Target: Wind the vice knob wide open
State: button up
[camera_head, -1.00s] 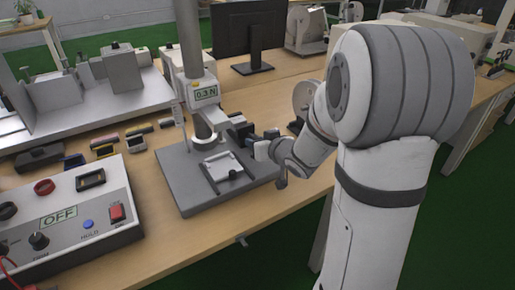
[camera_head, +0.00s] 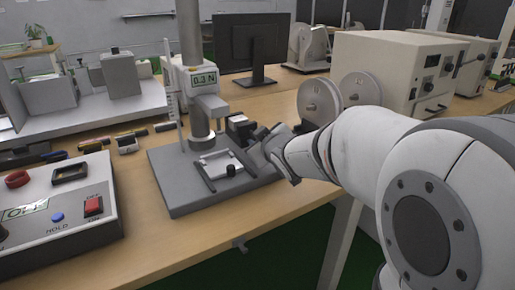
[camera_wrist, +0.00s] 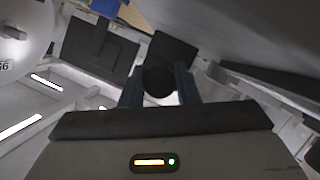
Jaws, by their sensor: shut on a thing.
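My gripper shows in the wrist view (camera_wrist: 158,86) with its two fingers on either side of a dark round knob (camera_wrist: 158,82), shut on it. A dark square block (camera_wrist: 174,50) is right behind the knob. In the head view my gripper (camera_head: 258,138) is at the right side of this dark block (camera_head: 238,126), beside the tester's column; the held knob is hidden there. A pale frame-like fixture (camera_head: 213,160) with a small black knob (camera_head: 231,170) at its front lies on the grey base plate (camera_head: 180,195), below and left of my gripper.
The force tester's display (camera_head: 203,78) reads 0.3 N. A control box (camera_head: 85,228) stands at left, with small items behind it. A monitor (camera_head: 252,42), two grey discs (camera_head: 318,100) and beige cabinets (camera_head: 395,70) stand behind. The bench front is mostly clear.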

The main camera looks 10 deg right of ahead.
dwell(0.5)
jog(key=o, duration=1)
jog(key=shift+c, duration=0.2)
jog(key=p+v, duration=0.3)
jog(key=v, duration=0.3)
jog(key=shift+s+r, duration=0.3)
jog(key=shift+s, duration=0.55)
